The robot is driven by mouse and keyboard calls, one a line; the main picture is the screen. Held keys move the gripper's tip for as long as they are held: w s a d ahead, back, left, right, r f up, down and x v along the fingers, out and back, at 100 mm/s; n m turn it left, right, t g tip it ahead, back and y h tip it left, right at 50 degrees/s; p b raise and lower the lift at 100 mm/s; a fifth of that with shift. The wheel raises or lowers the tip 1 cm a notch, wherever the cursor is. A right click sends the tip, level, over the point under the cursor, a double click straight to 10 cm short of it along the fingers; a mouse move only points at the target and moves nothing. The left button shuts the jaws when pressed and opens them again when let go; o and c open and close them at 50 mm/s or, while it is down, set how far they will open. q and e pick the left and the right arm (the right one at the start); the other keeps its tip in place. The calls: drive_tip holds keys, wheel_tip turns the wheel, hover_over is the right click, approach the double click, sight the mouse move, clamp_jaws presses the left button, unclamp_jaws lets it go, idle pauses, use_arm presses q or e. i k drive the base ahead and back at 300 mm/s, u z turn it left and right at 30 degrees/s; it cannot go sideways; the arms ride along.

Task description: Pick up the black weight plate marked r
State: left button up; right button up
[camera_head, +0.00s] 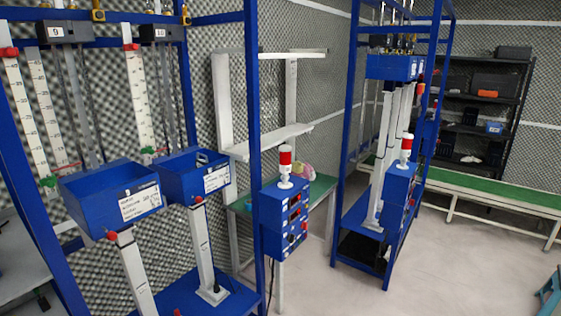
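I cannot make out a black weight plate marked r in the head view. Two black blocks hang at the top of the near blue frame: one has a white label 9 (75,32), the other a white label 10 (172,33). Below them, two open blue boxes with white labels, the left box (95,204) and the right box (180,181), sit on white posts. Their insides are mostly hidden. Neither of my grippers is in view.
A blue control box (272,219) with a red-and-white lamp stands beside the near frame. A second blue frame (350,130), a green-topped bench (480,191) and a black shelf (520,90) are further back.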

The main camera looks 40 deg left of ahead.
sight(200, 162)
drive_tip(key=u, duration=0.4)
drive_tip(key=i, duration=1.7)
drive_tip(key=u, duration=1.6)
drive_tip(key=i, duration=1)
drive_tip(key=u, duration=1.1)
